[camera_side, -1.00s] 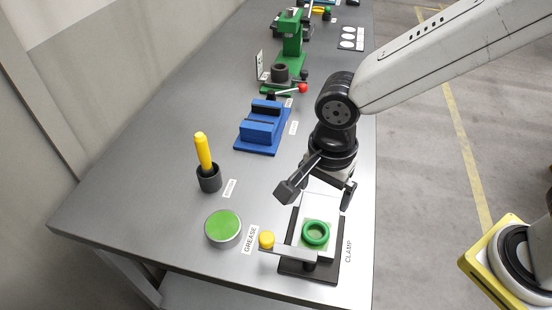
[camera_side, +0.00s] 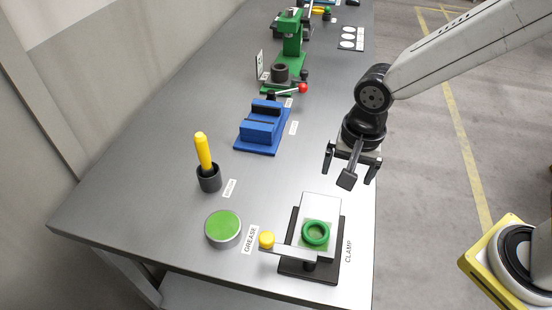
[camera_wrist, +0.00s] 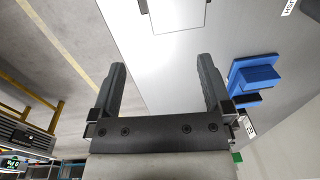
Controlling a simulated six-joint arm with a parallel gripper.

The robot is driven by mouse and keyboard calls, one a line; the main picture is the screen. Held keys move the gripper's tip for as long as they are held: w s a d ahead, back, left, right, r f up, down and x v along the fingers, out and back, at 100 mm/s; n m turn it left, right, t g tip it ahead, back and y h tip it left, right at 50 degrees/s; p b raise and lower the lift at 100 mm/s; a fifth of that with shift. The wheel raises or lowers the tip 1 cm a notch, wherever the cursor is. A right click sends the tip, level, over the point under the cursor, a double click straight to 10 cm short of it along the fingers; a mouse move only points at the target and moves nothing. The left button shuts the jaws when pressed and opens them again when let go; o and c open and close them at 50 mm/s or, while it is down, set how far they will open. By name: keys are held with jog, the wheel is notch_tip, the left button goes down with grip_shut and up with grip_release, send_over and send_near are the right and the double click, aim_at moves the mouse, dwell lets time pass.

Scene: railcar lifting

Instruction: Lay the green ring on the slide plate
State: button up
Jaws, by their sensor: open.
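The green ring (camera_side: 316,233) lies flat on a green patch at the near end of a pale plate (camera_side: 320,207), which I take for the slide plate. The plate sits on the black clamp base (camera_side: 308,275) by the CLAMP label. My gripper (camera_side: 349,176) is open and empty, above the table's right edge, up and to the right of the ring and apart from it. In the wrist view my open fingers (camera_wrist: 164,90) have nothing between them, and part of a pale plate (camera_wrist: 178,14) shows at the top. The ring is not in the wrist view.
The clamp's grey bar with a yellow knob (camera_side: 267,240) reaches left at the plate's near end. A green-topped grease tin (camera_side: 223,228), a yellow-handled brush in a dark cup (camera_side: 209,178) and a blue block fixture (camera_side: 262,130) stand leftward. The table's middle is clear.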

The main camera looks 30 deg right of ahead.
jog(key=s+d+f+n+t, duration=0.1)
jog(key=s+d+f+n, duration=0.1)
jog(key=d+n, duration=0.7)
jog(key=shift+d+t, duration=0.4)
jog(key=shift+d, duration=2.4)
jog(key=shift+w, duration=0.1)
